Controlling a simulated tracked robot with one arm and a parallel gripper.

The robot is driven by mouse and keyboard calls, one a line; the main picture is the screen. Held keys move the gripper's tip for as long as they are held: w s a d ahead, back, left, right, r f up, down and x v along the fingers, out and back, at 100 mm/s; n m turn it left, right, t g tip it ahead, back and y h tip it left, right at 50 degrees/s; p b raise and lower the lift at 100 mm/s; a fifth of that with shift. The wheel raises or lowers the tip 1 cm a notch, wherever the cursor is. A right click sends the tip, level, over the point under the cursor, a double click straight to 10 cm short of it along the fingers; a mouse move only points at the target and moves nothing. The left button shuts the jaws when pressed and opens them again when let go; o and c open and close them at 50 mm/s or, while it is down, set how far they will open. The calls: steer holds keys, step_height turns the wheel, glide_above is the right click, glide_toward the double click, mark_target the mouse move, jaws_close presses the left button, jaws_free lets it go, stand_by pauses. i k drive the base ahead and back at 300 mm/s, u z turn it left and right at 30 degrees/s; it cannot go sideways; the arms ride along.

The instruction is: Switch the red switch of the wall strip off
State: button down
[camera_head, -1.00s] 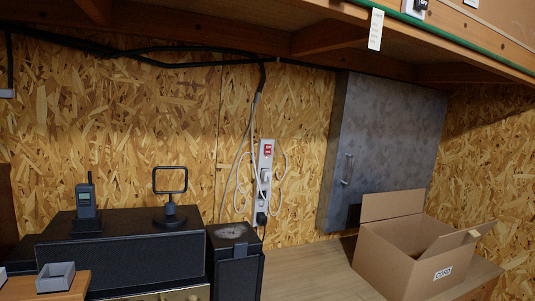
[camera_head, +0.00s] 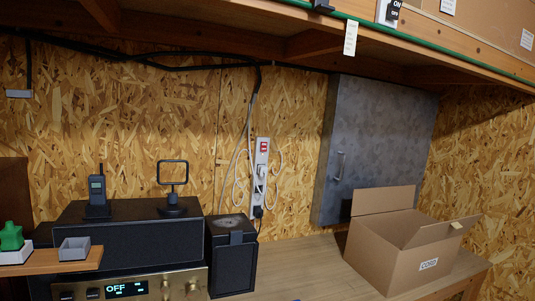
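The wall strip (camera_head: 260,176) is a pale vertical power strip mounted on the chipboard wall near the middle of the picture. Its red switch (camera_head: 264,146) sits at the top end. The switch is too small to tell whether it is on or off. Black plugs and grey cables are at the lower part of the strip. My gripper is not in view.
An open cardboard box (camera_head: 392,254) stands on the bench (camera_head: 300,262), right of the strip. A grey metal cabinet (camera_head: 375,145) hangs behind it. A black speaker (camera_head: 231,256) stands below the strip, left. A shelf (camera_head: 285,42) overhangs above.

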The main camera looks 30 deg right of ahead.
mark_target(263, 145)
steer(key=k, duration=0.35)
steer(key=z, duration=0.4)
steer(key=i, duration=0.9)
steer(key=z, duration=0.55)
steer(key=i, duration=1.95)
steer(key=u, duration=0.5)
